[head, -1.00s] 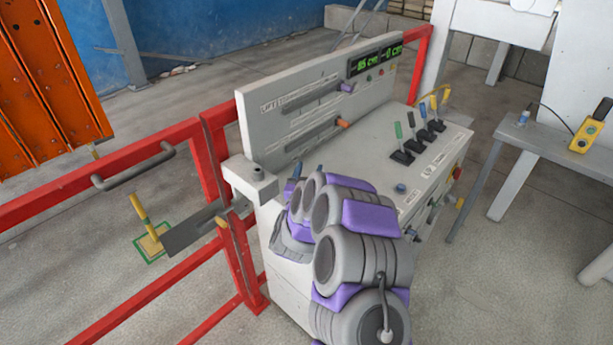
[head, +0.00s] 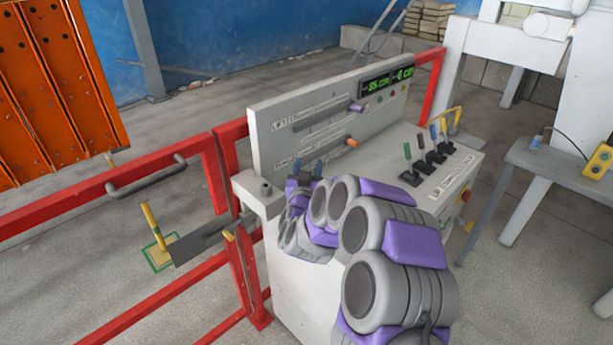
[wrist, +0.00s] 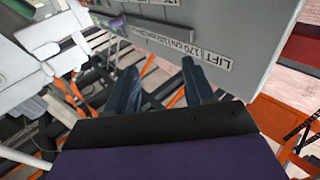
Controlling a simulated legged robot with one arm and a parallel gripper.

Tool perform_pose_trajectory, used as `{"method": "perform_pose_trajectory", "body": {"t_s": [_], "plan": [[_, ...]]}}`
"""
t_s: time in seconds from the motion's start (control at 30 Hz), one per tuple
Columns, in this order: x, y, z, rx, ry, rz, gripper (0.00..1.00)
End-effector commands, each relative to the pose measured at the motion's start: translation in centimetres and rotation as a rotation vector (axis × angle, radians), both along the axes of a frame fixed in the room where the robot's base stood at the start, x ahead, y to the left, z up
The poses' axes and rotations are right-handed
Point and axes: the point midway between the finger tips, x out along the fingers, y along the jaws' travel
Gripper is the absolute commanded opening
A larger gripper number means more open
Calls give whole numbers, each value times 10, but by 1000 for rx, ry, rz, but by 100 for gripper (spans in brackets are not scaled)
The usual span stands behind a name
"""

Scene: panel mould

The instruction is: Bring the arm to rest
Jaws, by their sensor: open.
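My arm (head: 400,262), grey with purple covers, is bent over the near left side of the grey control console (head: 300,290). My gripper (head: 305,172) is at the foot of the console's upright panel (head: 325,115), and arm links partly hide it. In the wrist view my gripper (wrist: 160,82) shows two dark fingers spread apart with nothing between them. The panel with its LIFT label (wrist: 215,68) lies just beyond the fingers. I cannot tell whether they touch it.
Red railing (head: 100,192) with a grey handle runs left of the console. Several coloured levers (head: 428,150) stand on the console top. A small table (head: 560,170) with a yellow control box (head: 598,160) is at right. An orange ribbed panel (head: 55,90) stands at left.

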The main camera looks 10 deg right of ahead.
Motion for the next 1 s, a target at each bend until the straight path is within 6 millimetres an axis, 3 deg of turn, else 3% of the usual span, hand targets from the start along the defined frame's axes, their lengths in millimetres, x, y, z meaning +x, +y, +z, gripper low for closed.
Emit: {"method": "perform_pose_trajectory", "body": {"t_s": [0.47,0.67,0.87,1.0], "plan": [[1,16,3,-8,9,25,53],[-4,27,11,56,100,128,53],[-35,65,18,133,311,316,53],[-71,93,17,157,483,425,53]]}}
